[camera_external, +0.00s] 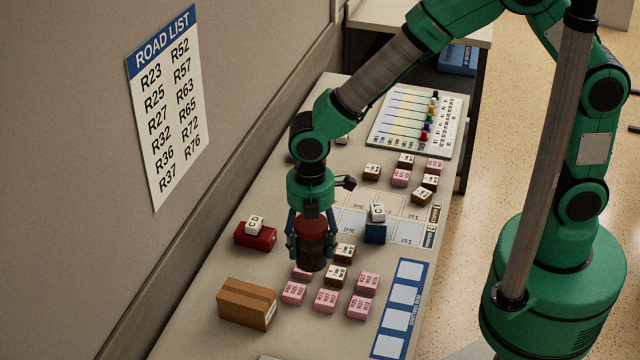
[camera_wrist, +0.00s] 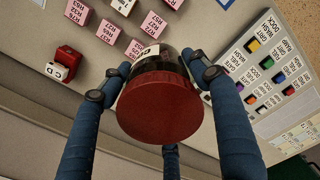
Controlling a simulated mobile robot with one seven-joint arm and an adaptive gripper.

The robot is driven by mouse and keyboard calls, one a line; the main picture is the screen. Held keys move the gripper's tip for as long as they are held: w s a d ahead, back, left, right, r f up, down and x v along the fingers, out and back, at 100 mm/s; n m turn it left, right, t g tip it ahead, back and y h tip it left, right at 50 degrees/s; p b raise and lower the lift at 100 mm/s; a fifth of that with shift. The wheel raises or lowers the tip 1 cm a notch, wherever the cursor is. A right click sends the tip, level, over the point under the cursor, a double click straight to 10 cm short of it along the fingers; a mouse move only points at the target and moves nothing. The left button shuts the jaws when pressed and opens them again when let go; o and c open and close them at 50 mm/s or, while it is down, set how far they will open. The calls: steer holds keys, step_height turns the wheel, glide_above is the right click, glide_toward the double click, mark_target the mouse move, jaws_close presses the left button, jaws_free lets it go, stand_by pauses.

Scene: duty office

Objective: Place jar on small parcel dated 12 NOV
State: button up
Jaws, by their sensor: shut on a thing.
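My gripper (camera_external: 312,248) is shut on a dark jar with a red lid (camera_external: 312,228), held upright above the table. In the wrist view the jar's red lid (camera_wrist: 160,108) fills the middle, with my blue fingers around it. Small brown parcels with white labels stand on the table, one (camera_external: 344,252) just right of the jar and another (camera_external: 336,275) below it. More brown parcels (camera_external: 372,172) stand farther back. Their dates are too small to read, so I cannot tell which says 12 NOV. The jar hides part of the table behind it.
Pink labelled blocks (camera_external: 326,300) stand close below the jar. A red block (camera_external: 255,236) with a white cube, a blue block (camera_external: 375,233) with another cube, and a cardboard box (camera_external: 247,303) are nearby. A board with coloured pieces (camera_external: 415,120) lies at the back.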

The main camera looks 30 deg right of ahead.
mark_target(309, 261)
steer(key=shift+s+a+n, duration=0.3)
steer(key=shift+s+a, duration=0.25)
steer(key=shift+s, duration=0.1)
step_height(309, 261, down, 5)
steer(key=shift+w+d+f, duration=0.1)
steer(key=shift+w, duration=0.05)
steer(key=w+a+f, duration=0.1)
steer(key=w+a, duration=0.7)
steer(key=a, duration=0.6)
steer(key=shift+f, duration=0.2)
steer(key=shift+f+b, duration=0.35)
steer(key=shift+f, duration=1.4)
steer(key=shift+f, duration=0.1)
